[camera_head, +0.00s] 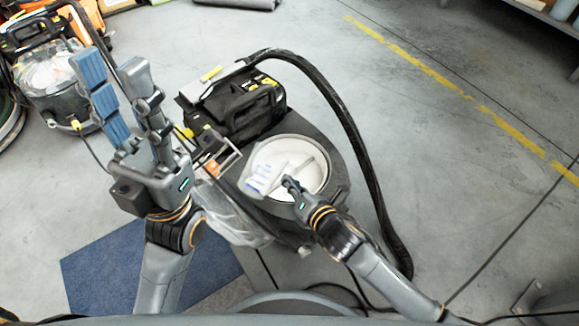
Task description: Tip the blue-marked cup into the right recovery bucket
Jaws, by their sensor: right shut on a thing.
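A whitish cup with blue marks (262,182) is at the tip of my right gripper (291,184), which is shut on it. The cup looks tipped over on its side, above the left part of a round bucket (325,184) with a pale inside. Whether it touches the bucket, and what is in the cup, I cannot tell. My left gripper (114,68) is well to the left of the bucket, its fingers apart and pointing up the picture. One finger looks blue and segmented, the other grey. I see nothing clearly held between them.
A black machine (245,105) stands behind the bucket, and its black hose (352,125) curves around the bucket's right side. Clear plastic (232,222) hangs at the bucket's left. A drum with plastic (50,75) stands far left. A blue mat (95,265) lies lower left.

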